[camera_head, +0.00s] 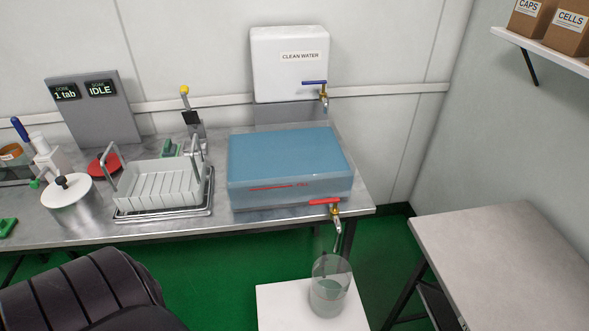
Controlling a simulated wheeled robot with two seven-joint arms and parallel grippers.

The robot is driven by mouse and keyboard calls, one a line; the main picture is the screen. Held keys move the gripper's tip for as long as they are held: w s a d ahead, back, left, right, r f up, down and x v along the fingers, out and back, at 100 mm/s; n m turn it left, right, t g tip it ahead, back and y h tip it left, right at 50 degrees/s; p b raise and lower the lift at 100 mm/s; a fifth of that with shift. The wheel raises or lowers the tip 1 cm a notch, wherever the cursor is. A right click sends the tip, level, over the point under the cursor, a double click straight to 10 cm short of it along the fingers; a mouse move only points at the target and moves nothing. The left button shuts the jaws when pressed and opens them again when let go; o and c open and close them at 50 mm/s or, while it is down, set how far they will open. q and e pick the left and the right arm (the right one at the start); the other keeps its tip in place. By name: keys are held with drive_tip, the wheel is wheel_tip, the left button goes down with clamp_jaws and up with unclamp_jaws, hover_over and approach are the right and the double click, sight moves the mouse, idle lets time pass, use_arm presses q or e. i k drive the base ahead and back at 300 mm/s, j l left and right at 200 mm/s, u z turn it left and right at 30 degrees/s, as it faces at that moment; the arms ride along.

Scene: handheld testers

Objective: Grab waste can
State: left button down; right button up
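A clear container (329,287), which looks like the waste can, stands upright on a white stand (277,303) at the bottom middle of the head view. It holds some clear liquid in its lower part. It sits below the red-handled tap (337,224) of the blue-filled tank. No label on it can be read. Neither of my grippers shows; a dark ribbed part of my own arm fills the lower left corner.
The blue tank (285,160) stands on a metal bench (150,232), below a white clean water tank (290,65). A white rack (160,190) and a metal pot (75,205) stand left. A grey table (510,260) is at right, with green floor between.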

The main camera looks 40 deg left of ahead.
sight(331, 279)
drive_tip(key=u, duration=0.9)
